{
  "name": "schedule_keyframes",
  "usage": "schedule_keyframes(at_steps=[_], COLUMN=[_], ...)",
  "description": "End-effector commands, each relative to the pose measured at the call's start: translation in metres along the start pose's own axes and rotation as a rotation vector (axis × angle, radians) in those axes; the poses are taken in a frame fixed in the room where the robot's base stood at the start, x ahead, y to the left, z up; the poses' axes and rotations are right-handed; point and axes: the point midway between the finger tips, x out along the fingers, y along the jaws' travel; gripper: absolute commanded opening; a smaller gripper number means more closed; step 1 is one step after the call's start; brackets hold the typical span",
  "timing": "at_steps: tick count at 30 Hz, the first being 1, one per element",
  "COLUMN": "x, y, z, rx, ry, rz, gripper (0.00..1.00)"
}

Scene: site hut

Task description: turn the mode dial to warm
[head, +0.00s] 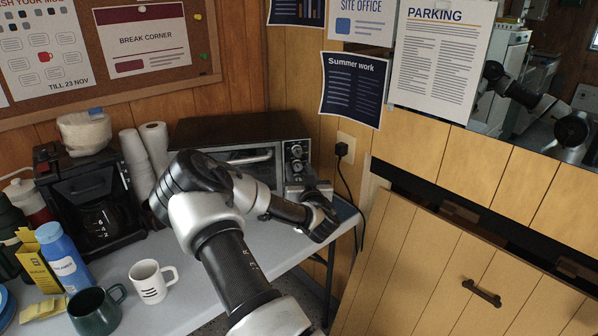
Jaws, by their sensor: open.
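A toaster oven (222,130) with a dark top and silver front stands at the back of the grey table. Its control panel at the right end shows an upper dial (296,151) and a dial below it (297,166). The dial markings are too small to read, so I cannot tell which is the mode dial or where it points. My gripper (318,192) is open, just in front of the lower right of the panel. It hides the panel's lower part. I cannot tell whether it touches anything. My arm covers part of the oven's door.
A coffee maker (75,190), stacked paper cups (136,160), a white mug (151,282), a dark green mug (93,312) and a blue bottle (62,254) crowd the table's left. A black cord (350,185) hangs from the wall socket at right. A wooden panel with a handle (482,293) stands further right.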

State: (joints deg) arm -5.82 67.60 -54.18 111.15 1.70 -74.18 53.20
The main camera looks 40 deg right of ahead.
Motion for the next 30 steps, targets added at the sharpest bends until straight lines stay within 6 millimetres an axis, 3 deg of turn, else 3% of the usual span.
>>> schedule_keyframes(at_steps=[11, 18, 30], x=[0.0055, 0.0053, 0.0053], y=[0.0005, 0.0005, 0.0018], z=[0.0000, 0.0000, 0.0005], rx=[0.000, 0.000, -0.075], ry=[0.000, 0.000, 0.004], rz=[0.001, 0.001, 0.003], gripper=[0.40, 0.00, 0.00])
